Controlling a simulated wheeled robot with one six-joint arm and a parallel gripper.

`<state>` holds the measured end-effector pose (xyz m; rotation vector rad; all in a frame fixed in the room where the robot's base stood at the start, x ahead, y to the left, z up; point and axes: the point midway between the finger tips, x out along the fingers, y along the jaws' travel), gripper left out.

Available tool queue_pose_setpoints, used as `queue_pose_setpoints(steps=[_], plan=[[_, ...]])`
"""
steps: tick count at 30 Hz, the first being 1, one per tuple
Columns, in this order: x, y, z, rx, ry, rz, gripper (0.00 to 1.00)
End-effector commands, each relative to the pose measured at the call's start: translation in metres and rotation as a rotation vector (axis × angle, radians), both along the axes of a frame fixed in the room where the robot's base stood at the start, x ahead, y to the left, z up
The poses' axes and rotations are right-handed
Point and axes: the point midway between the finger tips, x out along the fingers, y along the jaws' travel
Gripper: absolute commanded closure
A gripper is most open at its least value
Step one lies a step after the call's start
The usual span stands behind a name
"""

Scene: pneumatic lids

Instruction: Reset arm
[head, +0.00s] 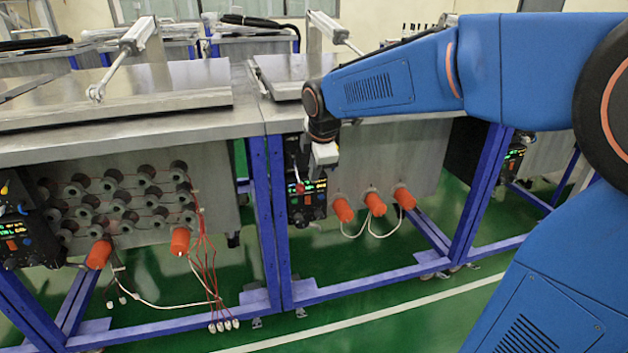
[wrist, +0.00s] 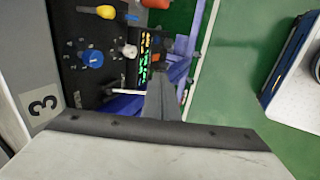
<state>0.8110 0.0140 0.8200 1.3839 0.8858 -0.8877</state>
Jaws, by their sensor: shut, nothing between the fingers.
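My arm is blue and reaches from the right side of the head view toward the middle bench. My gripper (head: 322,172) hangs downward in front of that bench, next to the black control panel (head: 303,194) with its lit display. The gripper is shut with nothing in it. In the wrist view, the gripper body fills the lower part and its dark fingers (wrist: 162,98) point toward the panel. The panel (wrist: 95,50) shows a yellow knob, a blue knob and a green-orange display there. I cannot tell whether the fingers touch the panel.
Metal benches on blue frames stand in a row; a lid (head: 120,105) lies flat on the left one. Orange plugs (head: 343,210) with white cables stick out below the middle bench. Red wires (head: 205,262) hang under the left bench. The green floor (head: 400,325) is open in front.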

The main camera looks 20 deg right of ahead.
Motion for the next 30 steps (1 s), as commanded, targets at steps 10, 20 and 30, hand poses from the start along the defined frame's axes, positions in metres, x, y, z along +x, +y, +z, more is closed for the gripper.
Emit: queue_pose_setpoints(steps=[10, 20, 30], plan=[[0.000, 0.000, 0.002, 0.000, 0.000, 0.000, 1.00], [-0.056, -0.024, 0.008, 0.100, 0.000, -0.225, 1.00], [-0.166, -0.059, 0.000, 0.311, 0.004, -0.694, 1.00]])
